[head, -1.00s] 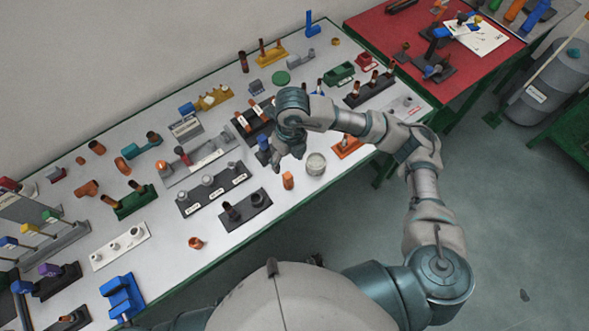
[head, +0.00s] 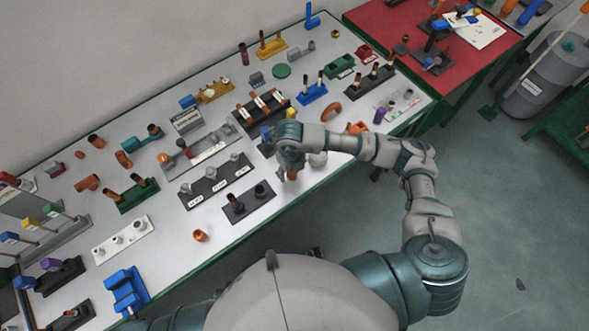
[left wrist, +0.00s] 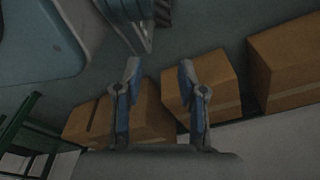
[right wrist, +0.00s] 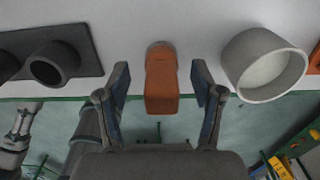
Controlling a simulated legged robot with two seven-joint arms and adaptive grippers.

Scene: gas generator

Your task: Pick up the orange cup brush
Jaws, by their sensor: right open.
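The orange cup brush (right wrist: 161,85) stands between the two fingers of my right gripper (right wrist: 160,76) in the right wrist view, with a gap on each side. In the head view my right gripper (head: 289,165) hangs over the table's front edge, and only the lower part of the brush (head: 292,175) shows beneath it. My right gripper is open and empty. My left gripper (left wrist: 158,75) shows in the left wrist view with its fingers apart and nothing between them, away from the table. It is not visible in the head view.
A white cup (right wrist: 265,65) stands just right of the brush in the right wrist view. A dark block with round sockets (head: 249,201) is to the left. Several fixtures fill the white table (head: 180,245). Cardboard boxes (left wrist: 200,83) lie below the left gripper.

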